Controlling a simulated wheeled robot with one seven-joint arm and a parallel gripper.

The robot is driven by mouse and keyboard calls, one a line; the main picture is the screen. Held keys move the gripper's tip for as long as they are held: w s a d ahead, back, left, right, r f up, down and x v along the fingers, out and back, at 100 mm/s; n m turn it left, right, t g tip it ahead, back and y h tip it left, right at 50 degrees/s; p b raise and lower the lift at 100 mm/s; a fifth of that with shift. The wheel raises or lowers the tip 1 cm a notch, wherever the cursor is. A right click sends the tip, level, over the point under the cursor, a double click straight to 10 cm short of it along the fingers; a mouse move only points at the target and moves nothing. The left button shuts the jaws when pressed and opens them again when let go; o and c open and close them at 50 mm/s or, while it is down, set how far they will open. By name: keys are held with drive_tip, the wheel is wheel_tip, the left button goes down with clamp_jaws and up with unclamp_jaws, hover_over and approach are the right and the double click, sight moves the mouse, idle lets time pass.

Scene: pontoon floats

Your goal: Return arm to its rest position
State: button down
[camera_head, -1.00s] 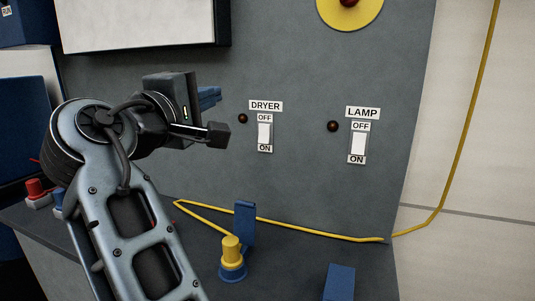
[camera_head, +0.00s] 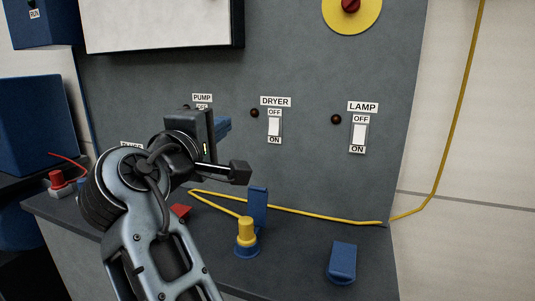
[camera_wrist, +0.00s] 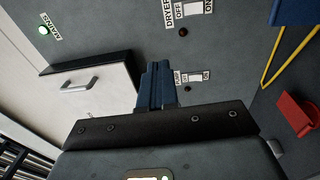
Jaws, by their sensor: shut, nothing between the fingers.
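My gripper (camera_head: 223,125) is at the end of my bent arm, in front of the grey panel, left of the DRYER switch (camera_head: 274,127). Its blue fingers are together with nothing between them. They also show closed in the wrist view (camera_wrist: 157,84), pointing toward the panel. No contact with the panel can be made out. My arm hides part of the panel, including most of the PUMP switch in the head view. That switch shows in the wrist view (camera_wrist: 194,79) near the fingertips.
The LAMP switch (camera_head: 358,134) is on the panel's right, below a red knob on a yellow disc (camera_head: 350,8). On the ledge are a yellow-topped blue piece (camera_head: 246,236), a blue block (camera_head: 342,262) and a yellow cable (camera_head: 310,215). A white handled box (camera_wrist: 90,85) is on the panel.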

drive_tip(key=s+d+f+g+y, duration=0.15)
drive_tip(key=d+f, duration=0.25)
drive_tip(key=f, duration=0.5)
drive_tip(key=s+d+f+t+y, duration=0.1)
drive_tip(key=d+f+y, duration=0.15)
drive_tip(key=f, duration=0.65)
drive_tip(key=s+d+f+m+g+y, duration=0.1)
drive_tip(key=s+d+f, duration=0.4)
drive_tip(key=f, duration=0.2)
drive_tip(key=s+d+f+g+y, duration=0.1)
drive_tip(key=s+d+f, duration=0.4)
drive_tip(key=s+f, duration=0.15)
drive_tip(key=s+d+f+m+g+y, duration=0.1)
drive_tip(key=s+d+f+m, duration=0.2)
drive_tip(key=s, duration=0.6)
drive_tip(key=s+d+f+m, duration=0.25)
drive_tip(key=s+d, duration=0.25)
drive_tip(key=s, duration=0.4)
drive_tip(key=s+d+r+m+h, duration=0.1)
drive_tip(key=s+d+r+m, duration=0.25)
drive_tip(key=s, duration=0.55)
drive_tip(key=s+d+r+m+h, duration=0.15)
drive_tip(key=s+r+m, duration=0.3)
drive_tip(key=s, duration=0.45)
wheel_tip(320, 180, down, 9)
drive_tip(key=b, duration=1)
drive_tip(key=shift+w+d+y, duration=0.15)
drive_tip(key=shift+w+y, duration=0.05)
drive_tip(key=shift+y, duration=0.25)
